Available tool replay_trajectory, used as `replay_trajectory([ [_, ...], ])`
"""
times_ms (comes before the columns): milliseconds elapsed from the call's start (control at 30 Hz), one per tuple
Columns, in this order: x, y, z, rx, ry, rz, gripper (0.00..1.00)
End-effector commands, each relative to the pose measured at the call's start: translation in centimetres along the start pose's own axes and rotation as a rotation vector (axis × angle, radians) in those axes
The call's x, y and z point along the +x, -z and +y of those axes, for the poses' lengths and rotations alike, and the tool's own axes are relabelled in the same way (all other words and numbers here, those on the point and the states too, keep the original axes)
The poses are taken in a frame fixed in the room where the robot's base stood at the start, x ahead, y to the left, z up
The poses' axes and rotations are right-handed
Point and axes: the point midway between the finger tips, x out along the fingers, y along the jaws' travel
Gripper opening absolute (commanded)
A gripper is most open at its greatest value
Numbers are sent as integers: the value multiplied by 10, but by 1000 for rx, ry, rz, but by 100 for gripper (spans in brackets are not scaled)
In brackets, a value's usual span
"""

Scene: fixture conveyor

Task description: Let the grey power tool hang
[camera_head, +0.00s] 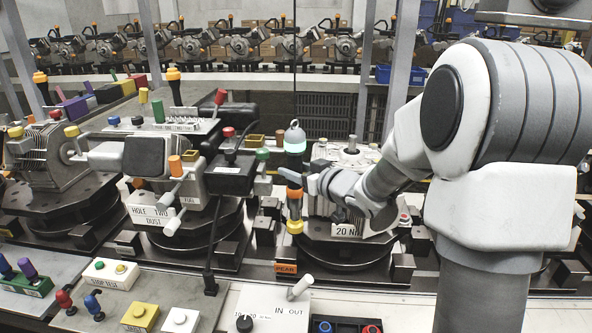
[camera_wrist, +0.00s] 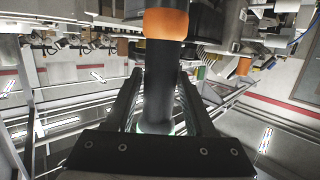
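The grey power tool (camera_head: 295,170) stands upright in mid-air in front of the middle-right fixture. It has a pale, green-ringed top, a dark grey body, orange bands and a yellow lower end. A thin dark line runs straight up above it. My gripper (camera_head: 298,178) reaches it from the right at mid-height. In the wrist view, the tool (camera_wrist: 162,70) runs between the two fingers of my gripper (camera_wrist: 160,76), its orange band above the fingertips. The fingers lie close along both sides; whether they press on it I cannot tell. The palm hides part of the tool's green-ringed end.
A fixture labelled "20 N" (camera_head: 350,222) sits close behind the tool. A larger fixture (camera_head: 150,165) with coloured knobs stands left. Control boxes, including a white IN/OUT box (camera_head: 265,308), line the front. More fixtures fill the back.

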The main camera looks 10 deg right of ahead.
Motion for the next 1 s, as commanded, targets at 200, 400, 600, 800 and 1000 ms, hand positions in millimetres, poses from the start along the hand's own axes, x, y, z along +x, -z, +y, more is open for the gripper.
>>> replay_trajectory([
  [200,0,0,0,0,0,0,54],
  [400,0,0,0,0,0,0,72],
  [600,0,0,0,0,0,0,89],
  [800,-1,-2,0,2,-1,-5,89],
  [1000,-21,0,1,-1,-2,-2,89],
])
